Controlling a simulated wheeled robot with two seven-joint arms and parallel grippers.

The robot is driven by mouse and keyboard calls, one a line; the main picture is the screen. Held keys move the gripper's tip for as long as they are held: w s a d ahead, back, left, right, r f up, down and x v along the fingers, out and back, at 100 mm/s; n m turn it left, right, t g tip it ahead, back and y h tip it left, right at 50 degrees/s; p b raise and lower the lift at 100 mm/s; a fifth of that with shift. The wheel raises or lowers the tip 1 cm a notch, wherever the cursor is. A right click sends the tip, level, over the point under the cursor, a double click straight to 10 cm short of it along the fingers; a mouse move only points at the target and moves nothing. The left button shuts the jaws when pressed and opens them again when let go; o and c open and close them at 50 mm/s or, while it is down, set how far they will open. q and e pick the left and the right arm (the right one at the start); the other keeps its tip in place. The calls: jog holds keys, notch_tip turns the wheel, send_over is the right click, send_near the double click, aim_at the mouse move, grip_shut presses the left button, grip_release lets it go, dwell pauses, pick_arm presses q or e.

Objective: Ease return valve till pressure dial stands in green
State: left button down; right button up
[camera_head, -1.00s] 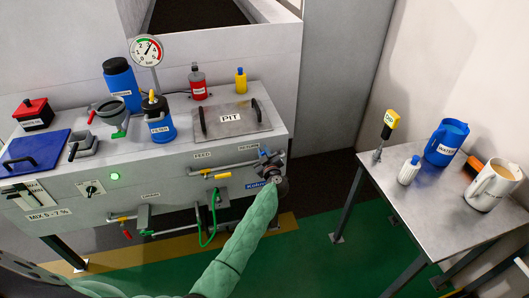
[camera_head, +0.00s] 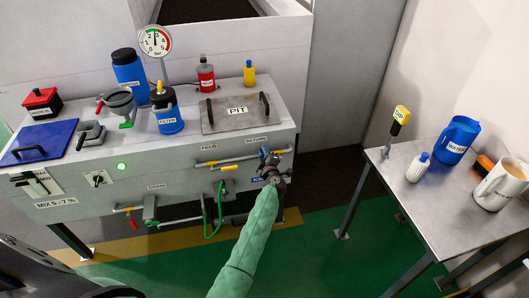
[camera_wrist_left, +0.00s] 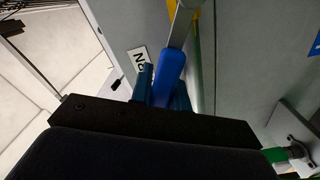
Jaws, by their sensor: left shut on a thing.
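The pressure dial (camera_head: 155,41) stands on a post at the back of the machine. Its needle points about straight up; at this size I cannot tell surely whether it lies within the green band. The return valve's blue lever (camera_wrist_left: 170,77) shows in the left wrist view between my fingers. My left gripper (camera_head: 268,160) is shut on this lever, below the RETURN label (camera_head: 256,139) at the right end of the machine's front. The gripper and wrist hide most of the valve in the head view. My right gripper is not in view.
The feed pipe with its yellow lever (camera_head: 229,168) runs just left of my gripper. The drain valve (camera_head: 150,210) and a green hose (camera_head: 208,222) are lower left. A PIT cover (camera_head: 237,112) lies on top. A side table (camera_head: 425,205) with jug and mug stands right.

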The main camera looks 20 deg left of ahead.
pick_arm(q)
jog(key=shift+f, duration=0.15)
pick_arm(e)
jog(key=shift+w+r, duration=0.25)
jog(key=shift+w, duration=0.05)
pick_arm(q)
jog(key=c, duration=1.6)
grip_release()
jog(key=shift+o, duration=1.3)
jog(key=shift+s, duration=0.1)
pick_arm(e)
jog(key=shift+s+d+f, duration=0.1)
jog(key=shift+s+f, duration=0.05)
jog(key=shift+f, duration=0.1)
